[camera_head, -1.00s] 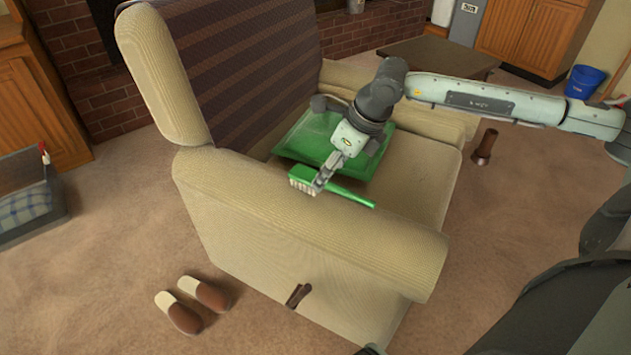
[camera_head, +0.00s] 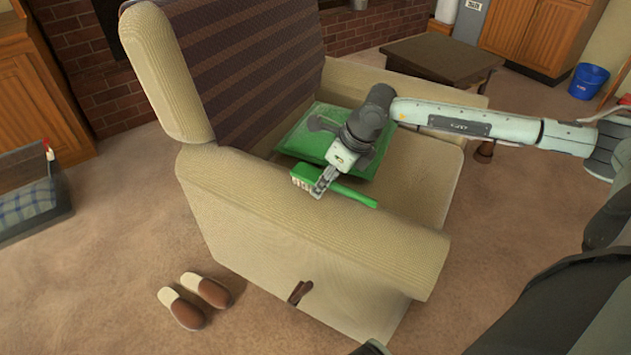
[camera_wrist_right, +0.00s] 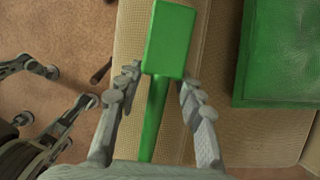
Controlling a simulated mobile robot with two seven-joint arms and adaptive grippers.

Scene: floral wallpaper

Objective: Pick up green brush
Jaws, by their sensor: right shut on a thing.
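The green brush (camera_head: 345,193) lies along the top of the armchair's near armrest, with its bristle head at the left and handle to the right. My right gripper (camera_head: 319,188) reaches down onto it from the far side and is shut on it near the head. In the right wrist view the brush's green head (camera_wrist_right: 169,42) is between and beyond the fingers of my right gripper (camera_wrist_right: 156,92), with the handle running down between them. Whether the brush touches the armrest is unclear. My left gripper (camera_wrist_right: 70,86) shows at the left of the wrist view, its fingers spread and empty.
The beige armchair (camera_head: 310,250) stands in the middle, with a green cushion (camera_head: 305,145) on its seat. Brown slippers (camera_head: 195,298) lie on the carpet at front left. A dark low table (camera_head: 440,60) is behind, and a blue bucket (camera_head: 589,80) stands at the far right.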

